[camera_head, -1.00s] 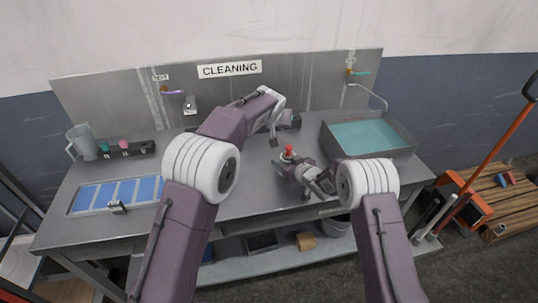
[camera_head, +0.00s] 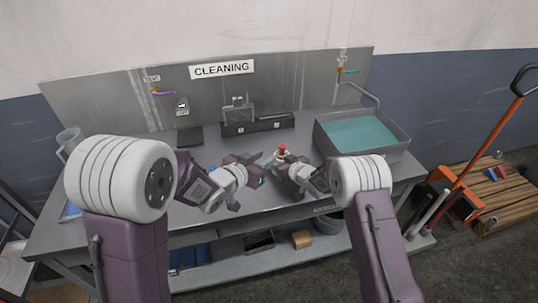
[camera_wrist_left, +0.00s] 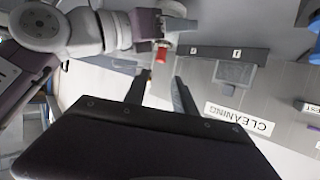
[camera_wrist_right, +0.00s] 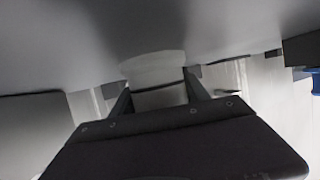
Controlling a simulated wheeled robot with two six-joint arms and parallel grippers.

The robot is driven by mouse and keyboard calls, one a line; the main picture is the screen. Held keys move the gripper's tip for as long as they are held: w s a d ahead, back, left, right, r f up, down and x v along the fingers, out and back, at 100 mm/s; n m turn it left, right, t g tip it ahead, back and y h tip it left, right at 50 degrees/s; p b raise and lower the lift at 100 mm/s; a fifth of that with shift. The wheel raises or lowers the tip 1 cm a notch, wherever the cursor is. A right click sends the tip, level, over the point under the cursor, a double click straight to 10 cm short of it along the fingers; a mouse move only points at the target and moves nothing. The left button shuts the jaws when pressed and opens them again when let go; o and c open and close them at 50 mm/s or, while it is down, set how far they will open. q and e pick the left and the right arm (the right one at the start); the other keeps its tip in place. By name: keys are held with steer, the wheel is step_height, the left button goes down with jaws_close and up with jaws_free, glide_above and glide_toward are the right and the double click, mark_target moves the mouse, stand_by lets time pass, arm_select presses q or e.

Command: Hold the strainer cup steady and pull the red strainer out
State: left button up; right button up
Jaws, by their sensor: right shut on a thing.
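The red strainer (camera_head: 282,149) stands up out of the pale strainer cup (camera_head: 281,158) at the middle of the steel table. My right gripper (camera_head: 283,164) is shut on the cup from the right. In the right wrist view the whitish cup (camera_wrist_right: 153,68) lies between the right fingers (camera_wrist_right: 160,97). My left gripper (camera_head: 266,166) is to the left of the cup, with its fingers apart and empty. In the left wrist view the red strainer (camera_wrist_left: 161,54) shows just beyond the spread left fingers (camera_wrist_left: 157,90), not touching them. Much of the cup is hidden by my right gripper.
A grey basin with blue-green water (camera_head: 362,133) stands on the right of the table. A dark rack (camera_head: 258,124) lies at the back under the CLEANING sign (camera_head: 222,69). A clear jug (camera_head: 69,139) is at the far left. The table between rack and cup is clear.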

mark_target(281, 148)
arm_select(q)
steer(key=x, duration=1)
steer(key=shift+w+d+f, duration=0.15)
steer(key=shift+w, duration=0.2)
jaws_close()
